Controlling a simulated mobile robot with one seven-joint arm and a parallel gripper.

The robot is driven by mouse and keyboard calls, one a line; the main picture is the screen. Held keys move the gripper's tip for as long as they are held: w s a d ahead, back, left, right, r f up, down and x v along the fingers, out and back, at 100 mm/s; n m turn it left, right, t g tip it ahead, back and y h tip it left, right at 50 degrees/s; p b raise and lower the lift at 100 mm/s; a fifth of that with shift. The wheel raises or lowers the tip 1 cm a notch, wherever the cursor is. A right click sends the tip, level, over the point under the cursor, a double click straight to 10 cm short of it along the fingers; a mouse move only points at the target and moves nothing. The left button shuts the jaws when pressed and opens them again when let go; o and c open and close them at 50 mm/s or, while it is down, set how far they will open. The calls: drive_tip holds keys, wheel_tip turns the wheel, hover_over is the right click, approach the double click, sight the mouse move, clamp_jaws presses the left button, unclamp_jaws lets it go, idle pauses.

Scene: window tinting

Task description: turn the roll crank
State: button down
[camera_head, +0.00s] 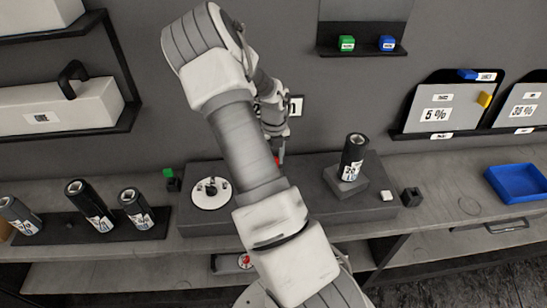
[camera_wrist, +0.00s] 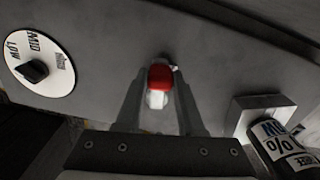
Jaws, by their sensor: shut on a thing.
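The roll crank shows in the wrist view as a small red knob (camera_wrist: 159,77) with a whitish part just below it. It sits between the two fingers of my gripper (camera_wrist: 160,92), which is shut on it. In the head view only a bit of red of the crank (camera_head: 277,160) shows, at the tip of my gripper (camera_head: 279,156) above the grey bench unit. My arm hides much of the unit's middle. A black labelled roll (camera_head: 354,157) stands upright on a grey block on the unit's right; it shows partly in the wrist view (camera_wrist: 283,142).
A white dial (camera_head: 211,193) with a black knob lies left of my gripper, marked LOW and MID in the wrist view (camera_wrist: 38,55). Several black rolls (camera_head: 90,205) stand at the left. A blue tray (camera_head: 519,183) lies far right.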

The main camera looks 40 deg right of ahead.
drive_tip(key=c, duration=0.5)
unclamp_jaws()
wheel_tip(320, 180, up, 17)
drive_tip(key=shift+r, duration=0.2)
idle(0.7)
